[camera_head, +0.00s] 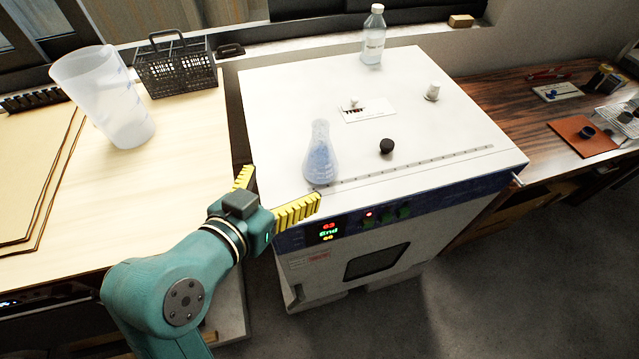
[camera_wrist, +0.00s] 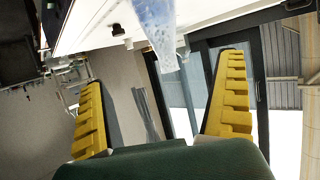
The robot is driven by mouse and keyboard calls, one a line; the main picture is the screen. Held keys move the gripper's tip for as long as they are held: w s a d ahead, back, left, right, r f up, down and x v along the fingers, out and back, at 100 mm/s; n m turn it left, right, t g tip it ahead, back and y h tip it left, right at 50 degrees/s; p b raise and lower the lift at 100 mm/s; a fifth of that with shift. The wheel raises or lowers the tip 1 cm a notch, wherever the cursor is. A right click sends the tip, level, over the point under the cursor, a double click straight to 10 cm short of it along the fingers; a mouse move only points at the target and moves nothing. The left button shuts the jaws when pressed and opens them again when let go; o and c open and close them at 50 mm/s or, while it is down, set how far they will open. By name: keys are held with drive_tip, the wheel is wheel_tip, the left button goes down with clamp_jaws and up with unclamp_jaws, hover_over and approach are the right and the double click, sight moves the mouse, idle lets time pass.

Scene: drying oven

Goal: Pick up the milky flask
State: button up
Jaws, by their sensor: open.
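The milky flask (camera_head: 320,158) is a conical, translucent bluish-white vessel. It stands upright on the white top of the drying oven (camera_head: 440,120), near its front left edge. In the wrist view the flask (camera_wrist: 158,30) shows at the top, upside down in the picture and centred between the fingers. My gripper (camera_head: 280,194) has yellow ridged fingers spread wide, with nothing between them. It is at the oven's front left corner, just in front of the flask. In the wrist view the open gripper (camera_wrist: 163,105) shows a clear gap to the flask.
A black knob (camera_head: 387,146) and a small white cap-like piece (camera_head: 432,91) are on the oven top. A clear bottle (camera_head: 373,38) stands at its back. A large plastic beaker (camera_head: 108,100) and a black basket (camera_head: 176,68) are on the left table. The brown right-hand bench holds small items.

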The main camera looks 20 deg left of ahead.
sight(315, 157)
drive_tip(key=b+x, duration=0.1)
drive_tip(key=x, duration=0.4)
drive_tip(key=f+b+x, duration=0.1)
drive_tip(key=x, duration=0.5)
drive_tip(key=shift+s+a, duration=0.1)
drive_tip(key=shift+s, duration=0.15)
drive_tip(key=b+x, duration=0.2)
drive_tip(key=x, duration=0.4)
drive_tip(key=shift+r+b, duration=0.25)
drive_tip(key=shift+b, duration=0.05)
drive_tip(key=shift+c, duration=0.2)
drive_tip(key=shift+r, duration=0.1)
drive_tip(key=c, duration=1.4)
